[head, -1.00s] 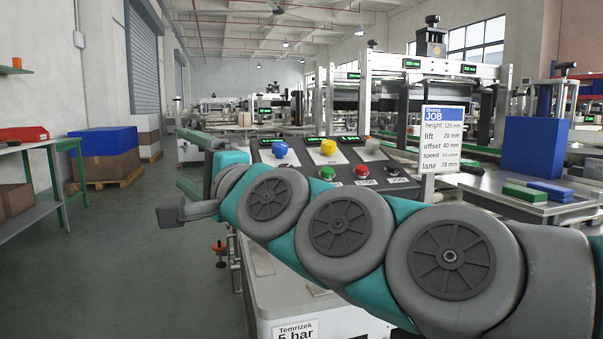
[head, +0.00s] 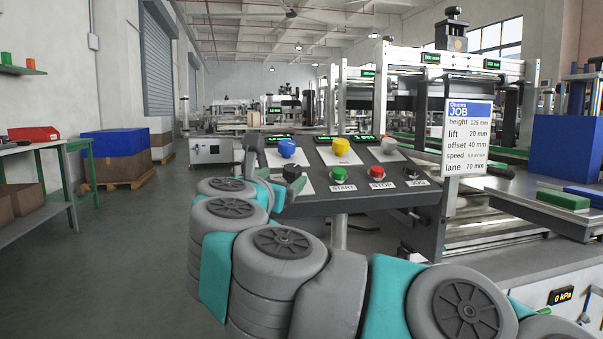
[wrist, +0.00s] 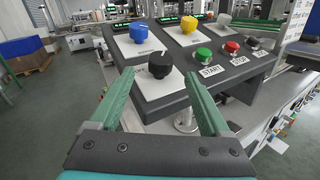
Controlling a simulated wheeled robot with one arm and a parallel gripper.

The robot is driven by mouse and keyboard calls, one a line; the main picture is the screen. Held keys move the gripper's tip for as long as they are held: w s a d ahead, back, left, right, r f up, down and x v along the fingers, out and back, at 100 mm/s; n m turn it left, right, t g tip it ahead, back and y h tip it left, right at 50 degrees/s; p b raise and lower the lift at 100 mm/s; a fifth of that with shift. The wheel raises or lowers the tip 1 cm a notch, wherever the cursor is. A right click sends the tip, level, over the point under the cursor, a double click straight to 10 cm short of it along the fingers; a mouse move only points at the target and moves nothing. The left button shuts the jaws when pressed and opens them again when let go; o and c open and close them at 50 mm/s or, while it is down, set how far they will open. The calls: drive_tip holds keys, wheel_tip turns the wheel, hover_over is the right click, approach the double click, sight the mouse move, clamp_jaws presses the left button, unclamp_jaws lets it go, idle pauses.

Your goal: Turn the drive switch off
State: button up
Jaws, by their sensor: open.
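A control panel (head: 370,195) stands ahead on a post. A black rotary switch (head: 292,173) with a pointer grip sits on a white plate at its lower left; I cannot read its label, so I cannot confirm that it is the drive switch. The wrist view shows this black switch (wrist: 160,65) straight ahead, just beyond the fingertips. My gripper (wrist: 158,77) is open and empty, with one green finger on each side of the line to the switch. No contact shows. In the head view my arm hides part of the panel's left edge.
Blue (head: 287,148), yellow (head: 341,146) and grey (head: 388,146) knobs line the panel's upper row, under small green displays. A green START button (head: 338,173), a red STOP button (head: 377,172) and a small JOG switch (head: 411,174) sit to the right. A job sign (head: 468,138) stands beside.

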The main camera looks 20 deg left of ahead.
sight(290, 174)
drive_tip(key=shift+w+f, duration=0.1)
drive_tip(key=shift+f, duration=0.05)
drive_tip(key=shift+w+a, duration=0.2)
drive_tip(key=shift+w, duration=3.6)
clamp_jaws()
